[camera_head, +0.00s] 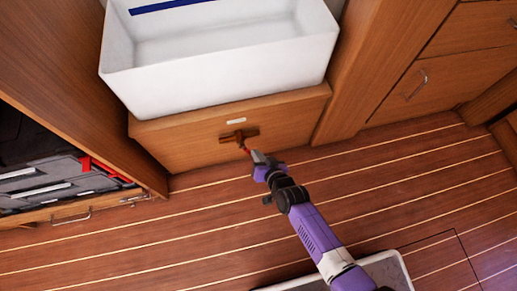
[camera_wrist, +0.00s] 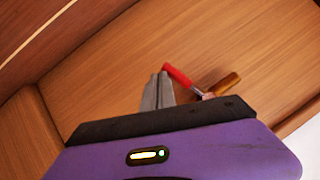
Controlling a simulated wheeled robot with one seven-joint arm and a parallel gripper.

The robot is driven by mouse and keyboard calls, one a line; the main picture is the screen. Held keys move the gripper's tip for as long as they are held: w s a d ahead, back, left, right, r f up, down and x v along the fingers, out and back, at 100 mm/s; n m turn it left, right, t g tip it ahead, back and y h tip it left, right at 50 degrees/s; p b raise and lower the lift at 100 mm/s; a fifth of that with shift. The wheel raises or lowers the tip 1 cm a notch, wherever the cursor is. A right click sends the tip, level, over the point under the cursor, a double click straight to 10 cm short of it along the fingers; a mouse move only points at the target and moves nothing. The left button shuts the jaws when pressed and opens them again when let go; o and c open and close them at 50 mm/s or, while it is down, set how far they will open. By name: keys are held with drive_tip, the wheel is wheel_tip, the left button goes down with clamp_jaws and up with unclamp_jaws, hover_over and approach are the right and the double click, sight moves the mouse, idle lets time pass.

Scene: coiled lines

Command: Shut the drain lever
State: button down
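The drain lever (camera_head: 246,149) is a small red-handled lever on a brass-coloured fitting (camera_head: 239,136) on the wooden cabinet front below the white basin. In the wrist view the red lever (camera_wrist: 179,76) slants from upper left down to a metal joint beside the brass-coloured fitting (camera_wrist: 226,84). My gripper (camera_head: 254,155) reaches up to the lever from below right. In the wrist view my gripper's fingers (camera_wrist: 158,88) lie together with no clear gap and nothing seen between them. Their tips are just left of the lever's red end; whether they touch it I cannot tell.
A white basin (camera_head: 225,75) sits above the wooden front (camera_head: 180,148). An open compartment with dark cases (camera_head: 50,180) is at left. Drawers with a metal handle (camera_head: 418,84) are at right. The striped plank floor (camera_head: 150,240) is mostly clear.

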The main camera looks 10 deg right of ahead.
drive_tip(key=shift+a+f, duration=0.5)
drive_tip(key=shift+a, duration=0.35)
idle(0.3)
